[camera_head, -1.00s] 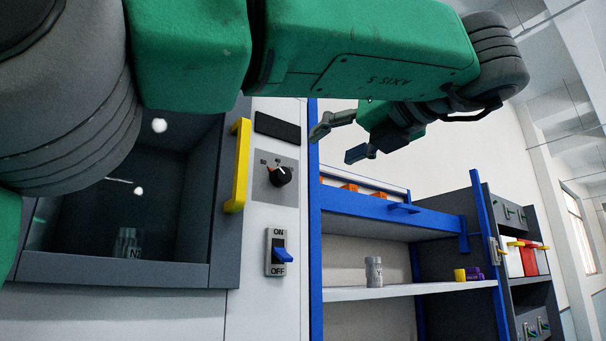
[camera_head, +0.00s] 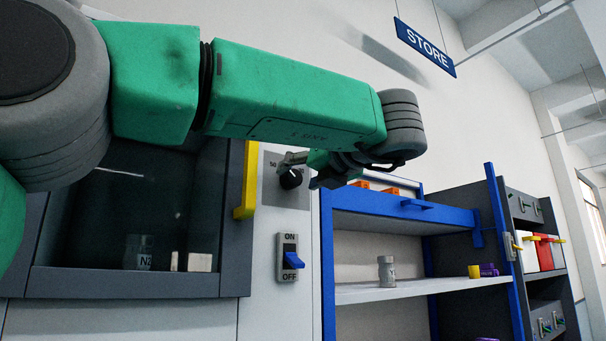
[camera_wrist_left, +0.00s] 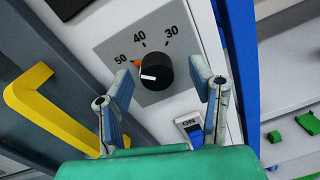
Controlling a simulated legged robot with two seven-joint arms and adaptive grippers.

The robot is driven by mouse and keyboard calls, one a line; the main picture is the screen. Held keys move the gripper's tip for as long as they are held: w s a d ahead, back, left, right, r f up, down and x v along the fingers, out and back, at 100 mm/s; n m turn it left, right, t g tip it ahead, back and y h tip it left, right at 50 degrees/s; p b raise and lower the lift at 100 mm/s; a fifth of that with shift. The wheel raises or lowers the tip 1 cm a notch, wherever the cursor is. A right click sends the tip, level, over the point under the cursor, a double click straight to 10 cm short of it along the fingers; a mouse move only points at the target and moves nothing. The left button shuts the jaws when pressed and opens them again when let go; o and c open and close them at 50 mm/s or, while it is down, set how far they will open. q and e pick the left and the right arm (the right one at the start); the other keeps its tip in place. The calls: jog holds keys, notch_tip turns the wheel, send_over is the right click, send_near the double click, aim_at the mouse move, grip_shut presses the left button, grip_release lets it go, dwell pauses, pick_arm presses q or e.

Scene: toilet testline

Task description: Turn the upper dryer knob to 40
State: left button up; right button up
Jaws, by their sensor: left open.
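The black dryer knob (camera_head: 291,179) sits on a grey dial plate on the white panel. In the left wrist view the knob (camera_wrist_left: 153,72) has a white mark on its face, and its orange pointer (camera_wrist_left: 137,62) is beside the 50. The dial reads 50, 40 and 30 from left to right. My left gripper (camera_head: 303,171) is open in front of the dial and partly covers it in the head view. In the left wrist view the fingers of this gripper (camera_wrist_left: 160,80) are spread with the knob between and beyond them; contact cannot be told.
A yellow handle (camera_head: 247,180) is left of the dial, beside a dark chamber (camera_head: 125,283) holding small containers. An ON/OFF switch (camera_head: 290,258) is below the knob. A blue-framed shelf (camera_head: 420,288) stands to the right.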

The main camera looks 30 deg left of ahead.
pick_arm(q)
jog(key=c, duration=0.6)
jog(key=shift+s+a, duration=0.15)
jog(key=shift+a, duration=0.05)
grip_shut()
jog(key=shift+m, duration=0.3)
jog(key=shift+f+m, duration=0.1)
jog(key=shift+m, duration=1.6)
jog(key=m, duration=0.5)
jog(key=shift+w+f+p, duration=0.1)
jog(key=shift+w+p, duration=0.1)
jog(key=shift+p, duration=0.2)
jog(key=shift+m, duration=0.4)
